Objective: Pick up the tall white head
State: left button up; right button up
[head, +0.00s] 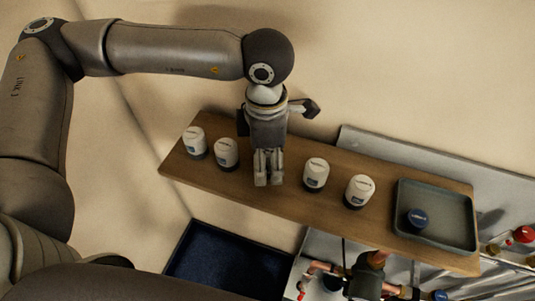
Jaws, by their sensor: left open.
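White heads with dark bases stand upright in a row on a wooden shelf (290,205). From the left they are the first white head (194,140), the second white head (226,152), the third white head (316,172) and the last white head (359,189). I cannot clearly tell from this angle which one is the tall one. My left gripper (268,182) points down between the second and third heads. It is open and empty, apart from both. My right gripper is not in view.
A grey tray (464,240) at the shelf's right end holds a dark blue round cap (417,218). A dark blue bin (225,258) is below the shelf's front edge. Copper pipework (375,259) is at the bottom, and a red part (523,234) is at the far right.

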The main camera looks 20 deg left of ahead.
pick_arm(q)
jog(key=c, duration=1.2)
jog(key=shift+r, duration=0.15)
